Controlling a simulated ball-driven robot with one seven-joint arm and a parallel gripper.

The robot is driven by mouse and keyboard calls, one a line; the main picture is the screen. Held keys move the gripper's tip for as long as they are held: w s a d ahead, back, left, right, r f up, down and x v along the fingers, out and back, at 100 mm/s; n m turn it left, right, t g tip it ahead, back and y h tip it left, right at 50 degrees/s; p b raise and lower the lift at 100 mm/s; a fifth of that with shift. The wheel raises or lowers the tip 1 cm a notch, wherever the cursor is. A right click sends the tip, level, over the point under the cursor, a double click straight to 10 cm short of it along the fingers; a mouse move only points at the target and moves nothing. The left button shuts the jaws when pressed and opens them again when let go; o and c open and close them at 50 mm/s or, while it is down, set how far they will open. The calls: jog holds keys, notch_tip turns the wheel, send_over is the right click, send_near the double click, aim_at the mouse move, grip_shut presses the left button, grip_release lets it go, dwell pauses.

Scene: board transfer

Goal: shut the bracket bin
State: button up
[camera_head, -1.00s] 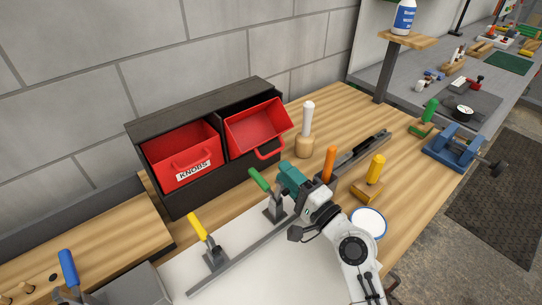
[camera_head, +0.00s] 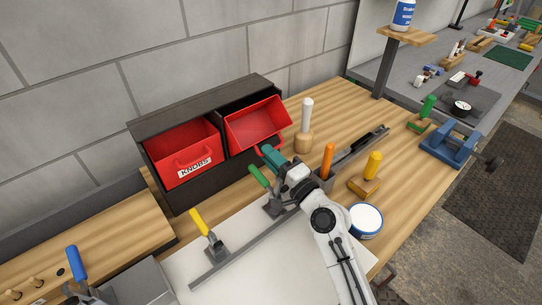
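Two red bins sit in a black cabinet against the wall. The left bin (camera_head: 183,147) reads KNOBS. The right bin (camera_head: 254,124) shows no readable label; I take it for the bracket bin. It is tipped forward out of its slot, its open top facing up and outward, and it looks empty. My gripper (camera_head: 268,153), with teal parts at its end, is at the lower front of this bin, where it hides most of the handle. I cannot tell whether it touches the bin or whether its fingers are apart.
The black cabinet (camera_head: 190,200) stands on the wooden bench. Toggle clamps with a green handle (camera_head: 258,175) and a yellow handle (camera_head: 199,221) stand in front of it. A white-handled tool (camera_head: 306,115) is right of the bin. An orange handle (camera_head: 328,160) stands close to my arm.

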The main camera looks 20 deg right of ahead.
grip_shut()
dwell(0.9)
